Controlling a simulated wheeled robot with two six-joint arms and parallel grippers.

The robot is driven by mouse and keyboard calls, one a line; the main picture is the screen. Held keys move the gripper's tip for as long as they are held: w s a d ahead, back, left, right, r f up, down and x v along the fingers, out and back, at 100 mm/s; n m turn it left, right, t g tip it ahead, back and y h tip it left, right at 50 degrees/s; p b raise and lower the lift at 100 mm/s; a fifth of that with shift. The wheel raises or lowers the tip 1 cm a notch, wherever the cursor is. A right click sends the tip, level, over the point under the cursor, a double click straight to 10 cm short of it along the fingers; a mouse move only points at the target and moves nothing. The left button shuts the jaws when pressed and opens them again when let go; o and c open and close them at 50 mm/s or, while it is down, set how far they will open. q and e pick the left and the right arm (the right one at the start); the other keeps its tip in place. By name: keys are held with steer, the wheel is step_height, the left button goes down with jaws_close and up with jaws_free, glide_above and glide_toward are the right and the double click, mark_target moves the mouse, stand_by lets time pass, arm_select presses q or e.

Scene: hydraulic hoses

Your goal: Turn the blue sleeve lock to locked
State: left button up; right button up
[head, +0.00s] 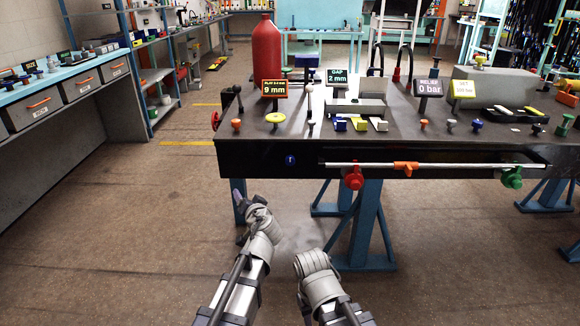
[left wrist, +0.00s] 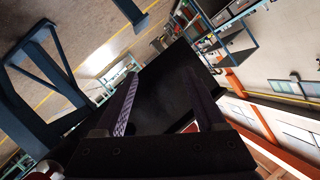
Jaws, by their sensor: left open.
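A small round blue fitting (head: 290,160) sits on the black front face of the workbench (head: 258,158), left of the rail. I take it for the blue sleeve lock, but it is too small to tell which way it is turned. My left gripper (head: 240,212) is below and left of it, in front of the bench's left leg, apart from the bench. In the left wrist view the gripper (left wrist: 165,98) is open, with nothing between its two dark fingers. The blue fitting cannot be made out there. My right arm shows at the bottom centre, but its gripper does not show.
A rail on the bench front carries a red knob (head: 353,178), an orange one (head: 405,168) and a green one (head: 512,177). A red cylinder (head: 266,58) and small signs stand on the bench. Blue trestle legs (head: 362,225) stand below. The floor in front is clear.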

mark_target(290, 162)
arm_select(q)
steer(key=w+d+r+m+t+h, duration=0.2)
steer(key=d+r+m+h, duration=0.1)
steer(key=d, duration=0.4)
steer(key=w+d+r+m+t+h, duration=0.2)
steer(key=d+r+m+h, duration=0.1)
steer(key=d, duration=0.3)
steer(key=shift+w, duration=3.95)
steer(key=shift+y, duration=0.4)
steer(key=shift+s, duration=0.1)
jaws_close()
